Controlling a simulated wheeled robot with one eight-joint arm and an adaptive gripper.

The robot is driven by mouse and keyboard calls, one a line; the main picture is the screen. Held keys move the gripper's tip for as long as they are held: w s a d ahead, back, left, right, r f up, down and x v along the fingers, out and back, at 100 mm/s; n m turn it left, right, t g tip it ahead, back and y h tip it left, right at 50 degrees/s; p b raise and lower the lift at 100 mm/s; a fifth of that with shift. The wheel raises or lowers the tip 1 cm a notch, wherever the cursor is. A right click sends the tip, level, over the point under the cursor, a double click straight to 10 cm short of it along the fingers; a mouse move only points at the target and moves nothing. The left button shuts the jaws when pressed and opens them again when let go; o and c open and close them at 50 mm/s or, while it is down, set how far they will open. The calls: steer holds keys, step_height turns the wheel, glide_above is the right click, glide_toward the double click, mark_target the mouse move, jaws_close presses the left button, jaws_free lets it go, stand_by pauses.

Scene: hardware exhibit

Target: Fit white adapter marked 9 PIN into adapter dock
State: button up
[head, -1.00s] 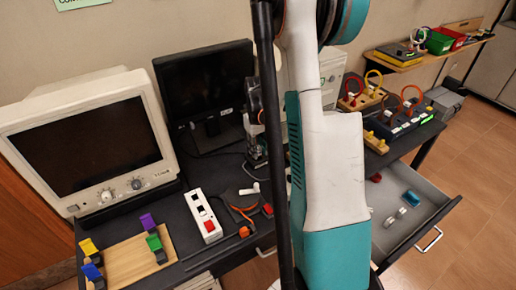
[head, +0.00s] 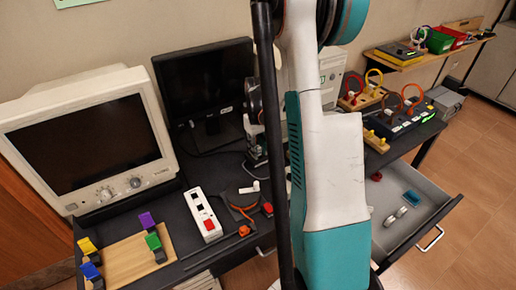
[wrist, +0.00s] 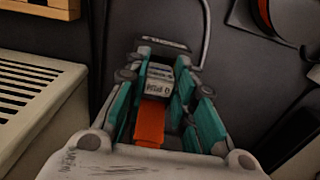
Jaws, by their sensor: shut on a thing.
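In the wrist view my gripper (wrist: 160,100) has its teal-sided fingers closed around a small white-grey adapter (wrist: 158,78). Dark lettering on the adapter's face appears upside down and is too small to read surely. An orange strip (wrist: 150,122) lies between the fingers, on the near side of the adapter. Just past the fingertips is a dark bar with faint pale lettering (wrist: 164,44); I cannot tell if it is the adapter dock, or if the adapter touches it. In the head view my arm hides the gripper and adapter.
A vented beige case (wrist: 28,95) stands left of my gripper, and a wooden block (wrist: 45,8) is at upper left. A grey cable passes to the right. In the head view, an open drawer (head: 440,205) holds small parts. A CRT monitor (head: 85,140) stands at left.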

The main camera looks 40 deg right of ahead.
steer(key=shift+f+b, duration=0.7)
steer(key=shift+b, duration=0.05)
stand_by(1.3)
stand_by(0.4)
steer(key=o, duration=1.1)
steer(key=shift+o, duration=0.3)
steer(key=o, duration=0.6)
steer(key=shift+r+p, duration=2.35)
steer(key=shift+r, duration=1.4)
